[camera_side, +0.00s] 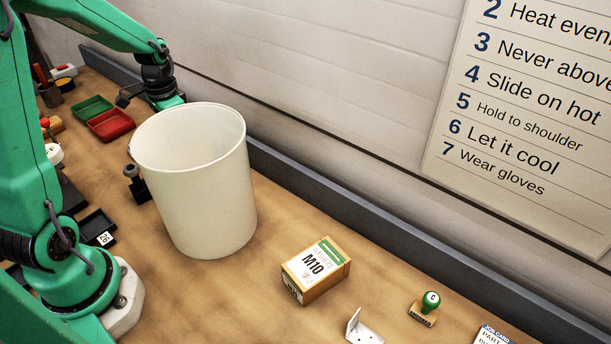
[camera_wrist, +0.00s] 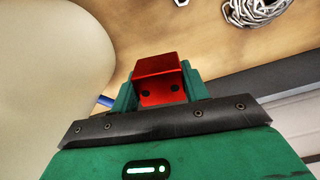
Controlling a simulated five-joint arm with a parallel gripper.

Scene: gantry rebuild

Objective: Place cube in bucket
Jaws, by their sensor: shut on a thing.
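The cream bucket (camera_side: 205,205) stands upright and open-topped on the wooden bench in the side view. Its pale curved wall (camera_wrist: 50,65) fills the left of the wrist view. My gripper (camera_wrist: 158,82) is shut on a red cube (camera_wrist: 157,66), which shows two dark spots on its near face. In the side view my wrist is behind the bucket's far rim; the fingertips and the cube are hidden there. In the wrist view the cube is beside the bucket's wall, with bench beyond it; its height above the bench is hard to tell.
A red tray (camera_side: 110,124) and a green tray (camera_side: 91,108) lie behind the bucket. An M10 box (camera_side: 315,270), a green-handled stamp (camera_side: 426,308) and a metal bracket (camera_side: 362,328) lie to the right. A dark rail (camera_side: 350,210) runs along the wall. A coiled chain (camera_wrist: 258,11) lies on the bench.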

